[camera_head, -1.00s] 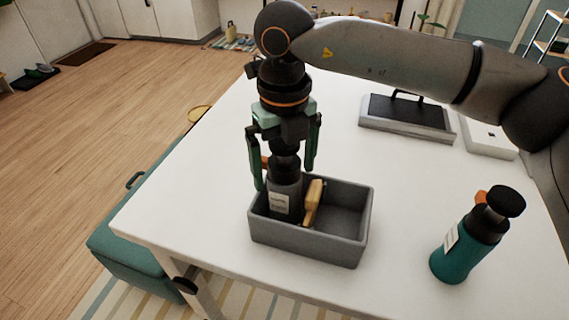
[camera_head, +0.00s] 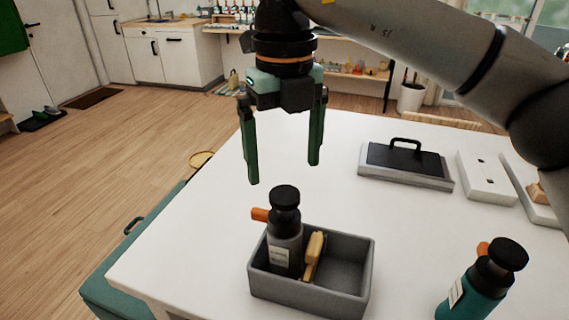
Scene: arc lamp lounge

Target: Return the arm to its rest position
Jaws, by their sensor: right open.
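My right gripper (camera_head: 283,170) has two green fingers pointing down. It is open and empty, above the grey bin and a little behind it, clear of the bottle below. A dark grey bottle (camera_head: 285,240) with a black cap, a pale label and an orange tab stands upright in the left part of the grey bin (camera_head: 325,302). A tan wooden-looking item (camera_head: 314,255) leans in the bin beside the bottle. My right arm reaches in from the upper right. My left gripper is not in view.
The bin is on a white table (camera_head: 195,262). A teal bottle (camera_head: 470,295) stands at the right front. A flat grey case with a black handle (camera_head: 405,165) and a white panel (camera_head: 487,178) lie at the back right. A green bench (camera_head: 110,290) is left of the table.

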